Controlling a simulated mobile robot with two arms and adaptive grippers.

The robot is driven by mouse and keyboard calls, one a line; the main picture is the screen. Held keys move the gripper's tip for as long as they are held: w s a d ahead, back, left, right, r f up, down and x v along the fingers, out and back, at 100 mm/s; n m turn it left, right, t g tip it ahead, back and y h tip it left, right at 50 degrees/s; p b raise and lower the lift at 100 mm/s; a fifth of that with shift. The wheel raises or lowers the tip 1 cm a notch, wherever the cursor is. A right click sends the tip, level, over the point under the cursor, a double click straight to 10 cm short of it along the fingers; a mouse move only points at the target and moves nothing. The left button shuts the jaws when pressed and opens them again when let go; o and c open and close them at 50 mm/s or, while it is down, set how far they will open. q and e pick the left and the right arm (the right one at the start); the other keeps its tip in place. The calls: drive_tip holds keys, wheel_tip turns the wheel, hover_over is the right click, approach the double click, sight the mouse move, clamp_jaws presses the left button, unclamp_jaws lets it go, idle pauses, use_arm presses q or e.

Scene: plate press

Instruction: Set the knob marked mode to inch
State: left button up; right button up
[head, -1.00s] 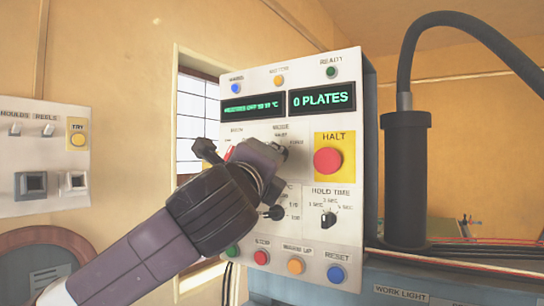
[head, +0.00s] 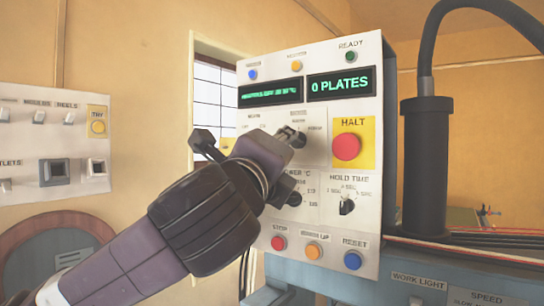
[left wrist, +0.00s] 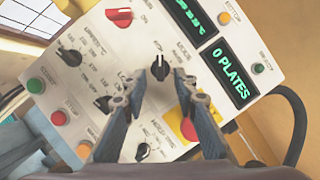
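The mode knob (left wrist: 160,67) is a black pointer knob on the white control panel, below the small word MODE in the left wrist view. Its pointer line and position labels are too small to read surely. My left gripper (left wrist: 159,77) is open, with its two fingertips apart on either side of the knob, close to the panel. Whether a finger touches the knob I cannot tell. In the head view my left gripper (head: 290,140) reaches the panel's middle and hides most of the mode knob area. My right gripper is not in view.
The red HALT button (head: 346,146) on its yellow plate sits just right of the gripper. The hold time knob (head: 347,206) and a lower black knob (head: 294,198) are below. STOP (head: 278,242) and RESET (head: 353,260) buttons line the bottom. The display reads 0 PLATES (head: 341,84).

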use_arm(q)
drive_tip(key=v, duration=0.6)
drive_tip(key=shift+s, duration=0.25)
drive_tip(key=shift+a+f, duration=0.1)
drive_tip(key=shift+f, duration=0.05)
